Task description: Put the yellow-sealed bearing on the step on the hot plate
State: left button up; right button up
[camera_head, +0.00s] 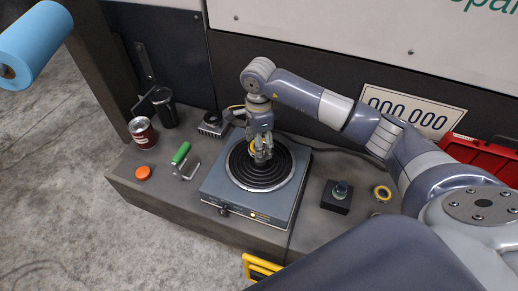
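The hot plate (212,184) is a blue-grey box with a round black ringed top, on the grey step. My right gripper (262,158) points down over the middle of its black top. A small yellow ring part (252,148) shows beside the fingers, partly hidden by them. I cannot tell whether the fingers grip it or whether it rests on the plate. My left gripper is not in view.
On the step (172,200) left of the hot plate are a red can (143,133), a dark cup (165,108), an orange cap (143,172), a green-handled tool (181,154) and a brush-like block (213,124). A black box with a knob (337,196) stands right of the plate.

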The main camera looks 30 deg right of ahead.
notch_tip(320, 180, down, 3)
jog(key=shift+s+r+p, duration=0.1)
jog(key=shift+s+p, duration=0.05)
jog(key=shift+p, duration=0.15)
jog(key=shift+f, duration=0.3)
jog(key=o, duration=1.3)
jog(key=shift+r, duration=0.55)
notch_tip(320, 180, up, 11)
jog(key=shift+r+b, duration=0.1)
jog(key=shift+b, duration=0.9)
